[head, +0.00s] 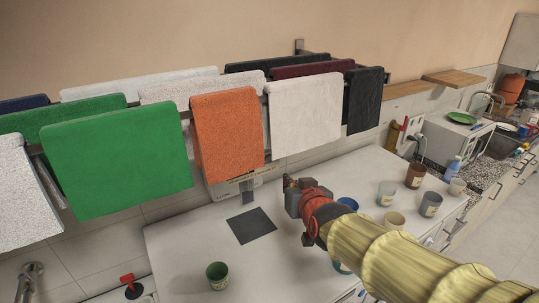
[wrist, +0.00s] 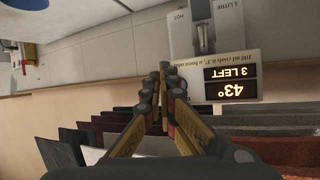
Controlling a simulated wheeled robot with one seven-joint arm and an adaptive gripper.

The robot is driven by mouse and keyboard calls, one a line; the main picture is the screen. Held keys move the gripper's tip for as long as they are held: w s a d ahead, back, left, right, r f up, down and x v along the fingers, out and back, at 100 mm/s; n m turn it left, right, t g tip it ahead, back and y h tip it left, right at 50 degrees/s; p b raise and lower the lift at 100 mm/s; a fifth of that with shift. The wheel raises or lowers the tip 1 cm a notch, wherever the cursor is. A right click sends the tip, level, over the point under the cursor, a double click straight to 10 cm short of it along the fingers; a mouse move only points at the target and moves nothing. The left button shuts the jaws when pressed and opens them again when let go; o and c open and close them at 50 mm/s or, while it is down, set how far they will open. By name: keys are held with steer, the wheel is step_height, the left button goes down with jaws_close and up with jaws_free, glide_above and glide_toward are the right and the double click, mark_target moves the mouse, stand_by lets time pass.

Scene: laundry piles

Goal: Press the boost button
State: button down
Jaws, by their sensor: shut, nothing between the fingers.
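My gripper (head: 290,184) is shut and empty above the white counter, below the hanging towels. It also shows in the wrist view (wrist: 165,72), with its fingertips together. A pale wall unit (wrist: 183,38) marked "HOT" and "1 LITRE" appears upside down there, just beyond the fingertips. A display (wrist: 231,82) reading "43°" and "3 LEFT" sits to the right of the fingertips, under a sign (wrist: 210,58) that mentions a boost. In the head view the unit (head: 236,190) is partly hidden behind the orange towel. I cannot make out a boost button for certain.
A towel rack with several towels, including green (head: 118,160) and orange (head: 228,137), hangs over the counter (head: 185,245). A dark square mat (head: 251,225) lies below the unit. A green cup (head: 217,275) stands in front; several cups stand right of my arm.

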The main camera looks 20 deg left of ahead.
steer(key=shift+w+a+p, duration=1.05)
steer(key=shift+w+a, duration=0.05)
steer(key=shift+a, duration=0.2)
steer(key=shift+w+a+p, duration=1)
steer(key=shift+w+a, duration=0.05)
steer(key=shift+a, duration=0.2)
steer(key=shift+w+a, duration=0.3)
steer(key=shift+w+a+p, duration=0.2)
steer(key=shift+a+p, duration=0.1)
steer(key=shift+p, duration=0.05)
stand_by(0.3)
steer(key=shift+d, duration=0.15)
steer(key=shift+s+d+b, duration=0.5)
steer(key=shift+b, duration=0.05)
stand_by(0.3)
steer(key=shift+s+d+b, duration=1.6)
steer(key=shift+d+b, duration=0.15)
steer(key=shift+d, duration=0.15)
